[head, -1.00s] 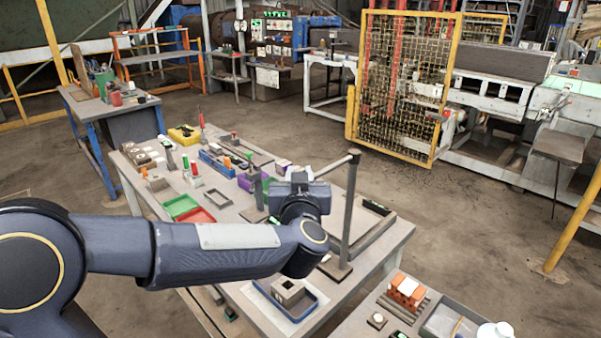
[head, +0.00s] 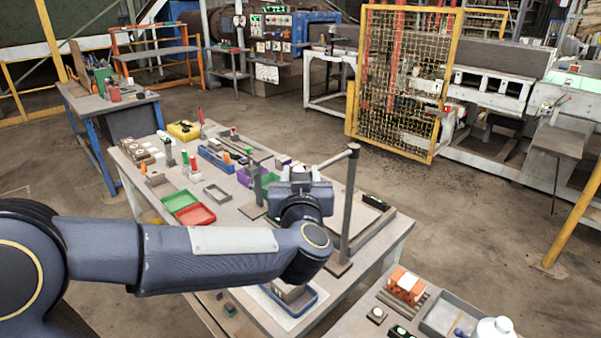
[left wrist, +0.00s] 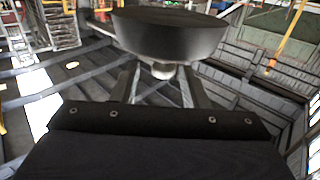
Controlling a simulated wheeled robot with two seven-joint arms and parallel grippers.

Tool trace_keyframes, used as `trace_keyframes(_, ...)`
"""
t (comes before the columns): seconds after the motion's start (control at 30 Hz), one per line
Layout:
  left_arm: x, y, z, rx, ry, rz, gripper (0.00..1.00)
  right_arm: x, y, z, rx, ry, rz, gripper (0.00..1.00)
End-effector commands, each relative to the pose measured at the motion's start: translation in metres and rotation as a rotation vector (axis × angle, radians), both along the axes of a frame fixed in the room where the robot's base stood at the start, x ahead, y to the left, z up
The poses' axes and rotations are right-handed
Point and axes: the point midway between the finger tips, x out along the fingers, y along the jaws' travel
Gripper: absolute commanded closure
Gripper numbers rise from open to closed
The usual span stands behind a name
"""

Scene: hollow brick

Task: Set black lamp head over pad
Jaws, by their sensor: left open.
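The black lamp head (left wrist: 168,35) fills the upper middle of the left wrist view, a wide dark disc with a small pale knob under it. In the head view my wrist hides it; the lamp's grey post (head: 348,210) and top arm (head: 335,160) show just right of my wrist. My left gripper (left wrist: 160,78) is open, its two fingers spread just below the disc, on either side of the knob; I cannot tell whether they touch it. A blue-rimmed tray (head: 312,302) lies below my forearm with a grey block partly hidden in it. I cannot identify the pad for sure.
Green (head: 180,200) and red (head: 195,216) trays lie left of my wrist. A purple bin (head: 245,178) and another thin stand (head: 255,190) are behind it. A second table with orange bricks (head: 406,286) stands at the front right.

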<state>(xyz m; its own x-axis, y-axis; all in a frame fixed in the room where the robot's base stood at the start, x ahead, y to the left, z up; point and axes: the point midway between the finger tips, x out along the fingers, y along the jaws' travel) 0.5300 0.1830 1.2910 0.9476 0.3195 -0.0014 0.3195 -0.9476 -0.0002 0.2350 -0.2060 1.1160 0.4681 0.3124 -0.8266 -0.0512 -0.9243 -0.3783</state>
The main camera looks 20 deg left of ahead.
Motion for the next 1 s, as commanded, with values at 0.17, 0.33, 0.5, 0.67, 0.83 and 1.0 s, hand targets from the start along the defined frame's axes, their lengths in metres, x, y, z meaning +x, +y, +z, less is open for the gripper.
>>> trace_keyframes(0.17, -0.031, -0.011, -0.002, 0.000, -0.002, -0.004, 0.59, 0.000, 0.000, -0.009, 0.000, 0.000, 0.000, 0.15)
trace_keyframes(0.33, -0.050, -0.018, -0.001, -0.001, -0.001, -0.003, 0.59, 0.000, 0.000, -0.012, 0.000, 0.000, 0.000, 0.15)
trace_keyframes(0.5, -0.055, -0.019, -0.001, 0.000, 0.000, -0.002, 0.59, 0.000, 0.000, -0.012, 0.000, 0.000, 0.000, 0.15)
trace_keyframes(0.67, -0.055, -0.019, -0.001, 0.001, 0.000, -0.002, 0.59, 0.000, 0.000, -0.012, 0.000, 0.000, 0.000, 0.15)
trace_keyframes(0.83, -0.054, -0.019, -0.001, 0.000, 0.000, -0.002, 0.59, 0.000, 0.000, -0.012, 0.000, 0.000, 0.000, 0.15)
trace_keyframes(1.0, -0.054, -0.018, 0.003, -0.035, -0.019, -0.068, 0.59, 0.000, 0.000, -0.012, 0.000, 0.000, 0.000, 0.15)
